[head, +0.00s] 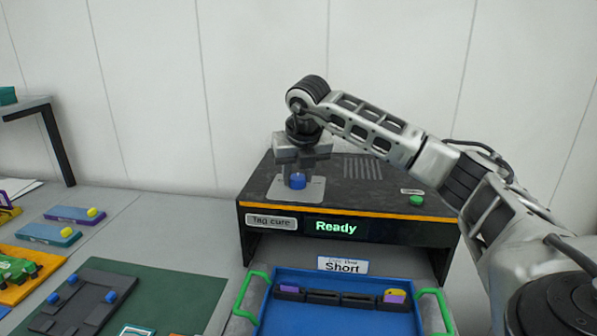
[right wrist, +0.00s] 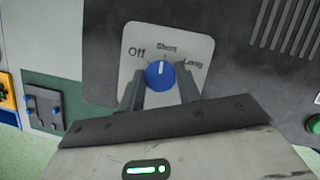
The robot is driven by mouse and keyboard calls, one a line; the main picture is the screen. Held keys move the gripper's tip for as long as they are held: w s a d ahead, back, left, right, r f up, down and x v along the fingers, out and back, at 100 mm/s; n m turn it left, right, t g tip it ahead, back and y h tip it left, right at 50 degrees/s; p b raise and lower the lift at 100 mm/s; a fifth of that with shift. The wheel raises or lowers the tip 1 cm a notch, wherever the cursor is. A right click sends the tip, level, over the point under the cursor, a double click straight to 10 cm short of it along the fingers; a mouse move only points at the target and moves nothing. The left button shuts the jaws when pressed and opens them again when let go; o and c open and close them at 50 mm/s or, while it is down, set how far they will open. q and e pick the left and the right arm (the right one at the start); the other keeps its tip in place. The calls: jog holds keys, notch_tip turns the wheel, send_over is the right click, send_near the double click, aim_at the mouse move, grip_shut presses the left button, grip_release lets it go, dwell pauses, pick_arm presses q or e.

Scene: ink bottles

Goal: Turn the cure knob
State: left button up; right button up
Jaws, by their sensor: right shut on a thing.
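The blue cure knob (head: 297,181) sits on a light plate on top of the dark Tag cure machine (head: 350,190). My right gripper (head: 297,168) points down from above, its fingers shut on the knob. In the right wrist view the knob (right wrist: 159,75) is between the two fingers of the gripper (right wrist: 159,84). Its white pointer line points up, at the Short mark. The plate (right wrist: 178,42) has Off to the left of Short and Long to the right. The machine's display (head: 336,227) reads Ready in green. My left gripper is out of view.
A green button (head: 416,200) is on the machine's top right. A blue tray (head: 340,315) with green handles stands in front, holding a dark holder with purple pieces. A card (head: 343,265) reads Short. A green mat (head: 195,293) and coloured blocks lie left.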

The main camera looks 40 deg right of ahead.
jog(key=shift+m+h, duration=0.3)
jog(key=shift+m, duration=0.2)
jog(key=o, duration=1)
jog(key=v, duration=1.6)
jog(key=shift+p, duration=0.45)
jog(key=shift+d, duration=0.1)
